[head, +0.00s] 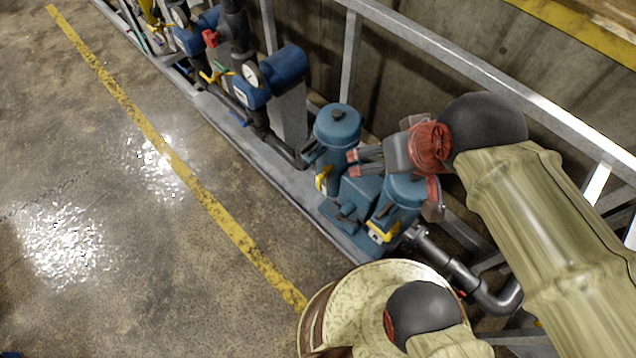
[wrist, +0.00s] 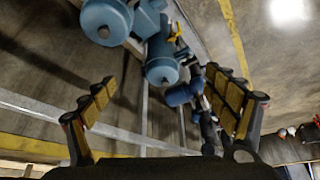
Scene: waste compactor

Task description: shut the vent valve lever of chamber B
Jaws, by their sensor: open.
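My gripper (head: 394,180) is above two blue canisters, with its fingers spread. In the wrist view my gripper (wrist: 165,103) is open, with padded fingers at left and right and nothing between the pads. A blue canister (head: 337,130) has a yellow part (head: 322,179) at its lower side. A second blue canister (head: 405,190), partly hidden by my gripper, has a yellow part (head: 380,232) near its base. A yellow lever (head: 216,75) is on the pipework farther up the row. No readable label shows which is chamber B's vent valve lever.
A metal rail (head: 480,75) runs behind the row along the wall. Blue gauge housings (head: 288,68), black pipes and a red handle (head: 210,38) stand farther along. A grey pipe (head: 455,270) runs near my arm. The floor left of the yellow line (head: 215,208) is clear.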

